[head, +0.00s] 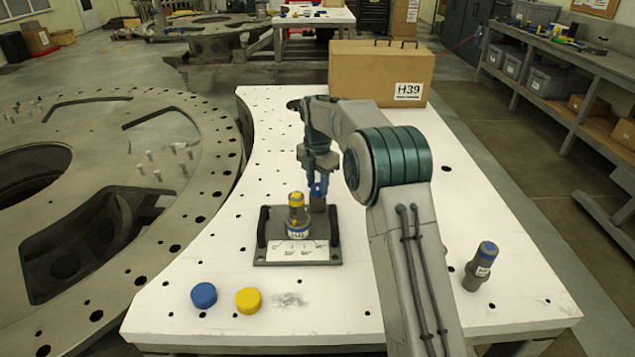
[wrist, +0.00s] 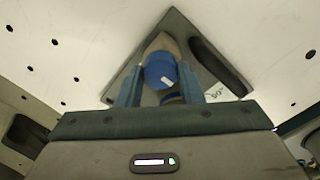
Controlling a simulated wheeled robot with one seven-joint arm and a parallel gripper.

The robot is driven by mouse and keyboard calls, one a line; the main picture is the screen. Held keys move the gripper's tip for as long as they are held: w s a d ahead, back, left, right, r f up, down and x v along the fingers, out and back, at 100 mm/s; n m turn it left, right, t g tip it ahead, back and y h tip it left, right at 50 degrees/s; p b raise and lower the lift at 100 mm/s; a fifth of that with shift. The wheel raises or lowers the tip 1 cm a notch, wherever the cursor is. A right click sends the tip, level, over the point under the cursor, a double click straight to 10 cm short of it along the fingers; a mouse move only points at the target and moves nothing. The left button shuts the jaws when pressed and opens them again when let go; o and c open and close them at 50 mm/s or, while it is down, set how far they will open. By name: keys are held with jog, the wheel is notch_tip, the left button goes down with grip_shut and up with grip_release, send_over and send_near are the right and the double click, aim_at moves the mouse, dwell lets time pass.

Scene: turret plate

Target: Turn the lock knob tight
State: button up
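A dark fixture plate (head: 262,254) lies on the white table, with a dial scale in front marked in degrees. An upright grey post with a yellow top (head: 297,205) and a blue band at its base stands on the plate. Behind it to the right is a grey post (head: 318,203), right under my gripper (head: 318,186). In the wrist view, a blue cap (wrist: 160,70) with a white mark sits on a grey body between the two fingers of my gripper (wrist: 161,85). Whether the fingers press on it is unclear. The lock knob's label is not readable.
Loose blue (head: 204,295) and yellow (head: 248,300) caps lie at the front left. A cardboard box (head: 375,72) marked H39 stands at the back. Black handles flank the plate.

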jog(key=shift+c, duration=1)
jog(key=m+p, duration=0.1)
jog(key=m, duration=0.3)
jog(key=shift+r, duration=0.1)
jog(key=m, duration=0.4)
jog(key=shift+m+p, duration=0.3)
jog(key=m, duration=0.4)
jog(key=shift+m, duration=2.7)
jog(key=shift+w, duration=0.1)
jog(key=o, duration=1)
